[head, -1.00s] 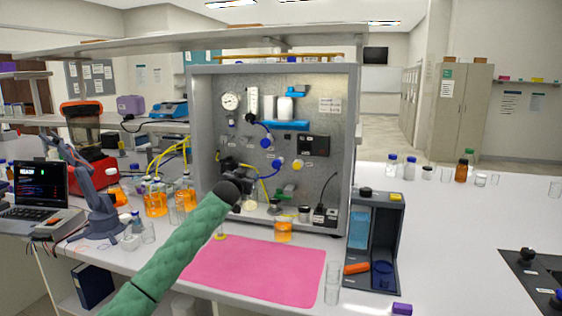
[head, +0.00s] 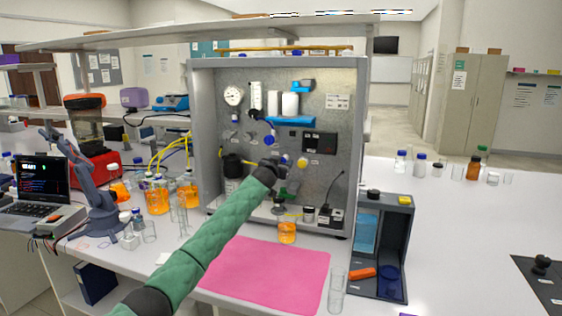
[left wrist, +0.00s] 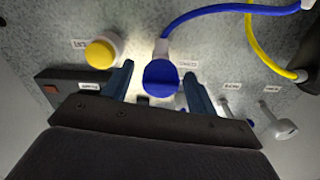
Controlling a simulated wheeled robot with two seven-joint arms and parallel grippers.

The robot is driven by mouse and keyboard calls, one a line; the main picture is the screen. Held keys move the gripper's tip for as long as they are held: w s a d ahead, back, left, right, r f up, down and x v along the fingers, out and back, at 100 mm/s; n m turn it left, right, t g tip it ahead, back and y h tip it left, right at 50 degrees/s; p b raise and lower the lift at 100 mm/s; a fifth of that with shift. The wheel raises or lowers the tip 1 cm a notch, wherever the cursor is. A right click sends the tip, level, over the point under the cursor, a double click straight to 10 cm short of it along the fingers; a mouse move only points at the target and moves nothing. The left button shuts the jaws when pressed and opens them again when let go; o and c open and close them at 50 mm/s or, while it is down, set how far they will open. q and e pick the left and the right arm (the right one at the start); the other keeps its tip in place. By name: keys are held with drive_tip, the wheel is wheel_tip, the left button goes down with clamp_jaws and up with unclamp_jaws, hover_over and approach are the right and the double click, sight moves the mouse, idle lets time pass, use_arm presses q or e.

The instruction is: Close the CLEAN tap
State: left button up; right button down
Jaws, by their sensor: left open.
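The rig panel (head: 345,120) carries a blue round tap knob (head: 269,140) and a yellow knob (head: 302,163). My left gripper (head: 279,166) is in front of the panel, just left of the yellow knob, and covers part of the panel there. In the left wrist view my gripper (left wrist: 160,85) is open, with a blue round knob (left wrist: 161,78) between its two fingers. I cannot tell if the fingers touch it. The yellow knob (left wrist: 103,50) is beside the left finger there. The small labels are too blurred to read surely. My right gripper is not in view.
A blue tube (left wrist: 205,12) runs from near the blue knob, and a yellow tube (left wrist: 262,50) hangs close by. A grey lever (left wrist: 280,125) sticks out right of the fingers. A pink mat (head: 265,275) and an orange-filled beaker (head: 287,233) are below.

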use_arm(q)
drive_tip(key=shift+w+d+f, duration=0.1)
drive_tip(key=shift+w, duration=0.25)
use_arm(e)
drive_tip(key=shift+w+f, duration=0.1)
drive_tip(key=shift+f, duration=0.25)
use_arm(q)
drive_tip(key=shift+c, duration=0.2)
drive_tip(key=shift+s, duration=0.1)
drive_tip(key=c, duration=1)
drive_tip(key=shift+o, duration=0.2)
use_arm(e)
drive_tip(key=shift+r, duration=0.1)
